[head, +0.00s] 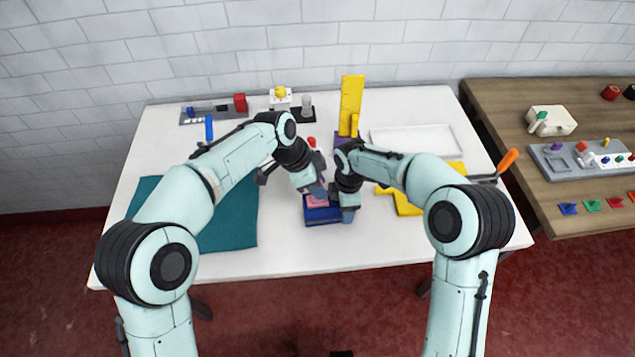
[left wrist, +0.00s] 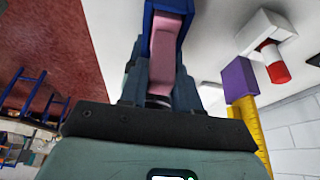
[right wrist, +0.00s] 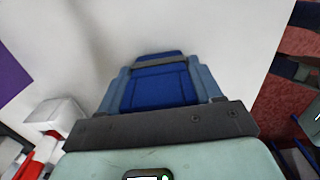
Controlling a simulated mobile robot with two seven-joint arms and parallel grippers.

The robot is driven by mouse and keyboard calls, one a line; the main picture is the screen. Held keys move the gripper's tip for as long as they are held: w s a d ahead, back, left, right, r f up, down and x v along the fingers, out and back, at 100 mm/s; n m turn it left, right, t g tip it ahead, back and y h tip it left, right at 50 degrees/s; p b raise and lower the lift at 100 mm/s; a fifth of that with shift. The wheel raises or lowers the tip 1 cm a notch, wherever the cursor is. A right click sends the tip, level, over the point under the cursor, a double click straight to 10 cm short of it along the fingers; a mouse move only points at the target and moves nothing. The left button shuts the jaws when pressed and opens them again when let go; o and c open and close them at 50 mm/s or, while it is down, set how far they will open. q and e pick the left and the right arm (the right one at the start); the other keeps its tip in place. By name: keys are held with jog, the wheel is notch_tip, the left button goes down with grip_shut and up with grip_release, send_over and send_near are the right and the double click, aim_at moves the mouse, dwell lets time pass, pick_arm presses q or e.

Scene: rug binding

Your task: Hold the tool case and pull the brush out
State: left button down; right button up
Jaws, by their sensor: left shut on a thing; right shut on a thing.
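The blue tool case (head: 318,216) is near the middle of the white table, partly hidden by my grippers. The pink brush (head: 316,200) shows at the case; in the left wrist view the pink brush (left wrist: 166,50) has the blue case (left wrist: 148,15) around its far end. My left gripper (head: 318,190) is shut on the brush, with its fingers on both sides of it. My right gripper (head: 347,213) is shut on the case; its fingers flank the blue case (right wrist: 155,88) in the right wrist view. How deep the brush sits is hard to tell.
A teal mat (head: 230,225) lies at left. A yellow ruler (head: 350,105) stands in a purple block behind the grippers. A white tray (head: 415,142) and yellow pieces (head: 405,203) lie at right. A wooden side table (head: 500,110) holds small parts.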

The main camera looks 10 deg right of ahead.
pick_arm(q)
jog(key=shift+r, duration=0.15)
jog(key=shift+r, duration=4.15)
pick_arm(e)
jog(key=o, duration=1.4)
jog(key=shift+c, duration=0.2)
notch_tip(320, 180, up, 12)
jog(key=shift+r, duration=0.1)
pick_arm(q)
jog(key=shift+s+f, duration=0.1)
pick_arm(e)
jog(key=shift+s, duration=0.1)
